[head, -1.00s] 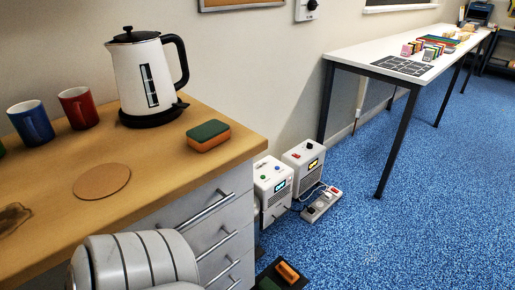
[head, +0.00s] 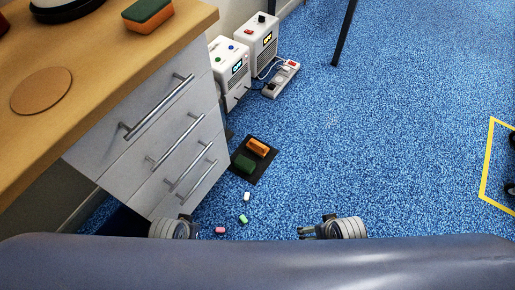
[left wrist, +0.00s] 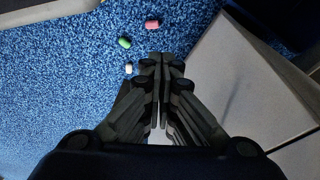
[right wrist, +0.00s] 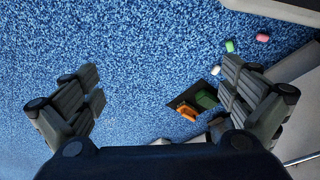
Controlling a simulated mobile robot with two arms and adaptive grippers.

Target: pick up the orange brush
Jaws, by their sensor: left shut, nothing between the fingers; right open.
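The orange brush (head: 258,147) lies on a dark mat (head: 266,173) on the blue floor, beside a green brush (head: 244,164). It also shows in the right wrist view (right wrist: 187,112), past the right fingers. My right gripper (right wrist: 165,90) is open and empty above the floor; in the head view it shows at the lower middle (head: 304,232). My left gripper (left wrist: 161,62) is shut with nothing in it, near the drawer unit; in the head view only part of it (head: 186,218) shows. Both grippers are apart from the brush.
The drawer unit (head: 105,140) with protruding handles stands left of the mat. White, green and pink pieces (head: 220,230) lie on the floor nearby. White power boxes (head: 231,62) and a power strip (head: 281,79) stand behind the mat.

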